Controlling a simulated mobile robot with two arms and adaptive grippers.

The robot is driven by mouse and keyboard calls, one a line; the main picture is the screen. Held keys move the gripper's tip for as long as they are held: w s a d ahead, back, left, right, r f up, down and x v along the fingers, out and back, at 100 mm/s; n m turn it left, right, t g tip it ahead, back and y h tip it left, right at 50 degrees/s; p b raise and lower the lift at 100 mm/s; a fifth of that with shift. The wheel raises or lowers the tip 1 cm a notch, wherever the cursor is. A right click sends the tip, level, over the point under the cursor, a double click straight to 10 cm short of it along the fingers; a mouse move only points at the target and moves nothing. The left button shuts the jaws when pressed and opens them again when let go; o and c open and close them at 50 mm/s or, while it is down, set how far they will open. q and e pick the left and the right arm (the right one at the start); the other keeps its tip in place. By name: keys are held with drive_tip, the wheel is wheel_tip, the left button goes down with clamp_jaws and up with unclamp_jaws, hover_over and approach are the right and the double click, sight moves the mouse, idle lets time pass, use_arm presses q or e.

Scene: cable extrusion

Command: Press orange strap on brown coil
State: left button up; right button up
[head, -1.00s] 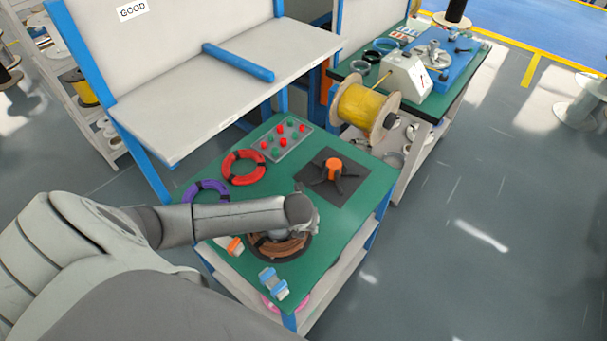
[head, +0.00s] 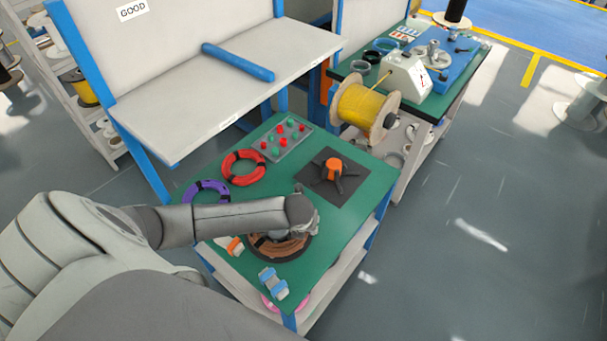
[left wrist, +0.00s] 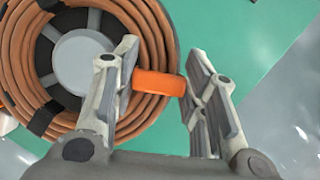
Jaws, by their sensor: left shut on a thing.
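The brown coil (head: 272,250) lies flat on the green table, partly hidden under my left arm in the head view. In the left wrist view the coil (left wrist: 20,70) shows around a grey hub, with dark straps across its windings. My left gripper (left wrist: 163,68) is shut on a small orange strap (left wrist: 157,83), held between its two fingers over the coil's right side. I cannot tell whether the strap touches the coil. In the head view my left gripper (head: 303,218) is above the coil, and the strap is hidden. My right gripper is not in view.
The green table (head: 340,228) also holds a red coil (head: 243,168), a purple coil (head: 207,191), a button panel (head: 281,140), an orange-topped black fixture (head: 333,169), an orange-and-white piece (head: 233,246) and a blue-and-white piece (head: 273,282). The table's right front is clear.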

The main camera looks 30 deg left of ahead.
use_arm(q)
drive_tip(key=shift+s+f+p, duration=0.1)
drive_tip(key=shift+f+p, duration=0.05)
drive_tip(key=shift+p, duration=0.3)
idle(1.2)
idle(0.4)
drive_tip(key=o, duration=0.9)
drive_tip(key=shift+c, duration=0.2)
wheel_tip(320, 180, up, 6)
drive_tip(key=p, duration=0.6)
drive_tip(key=shift+f, duration=0.15)
drive_tip(key=shift+r+p, duration=0.55)
drive_tip(key=shift+r, duration=0.6)
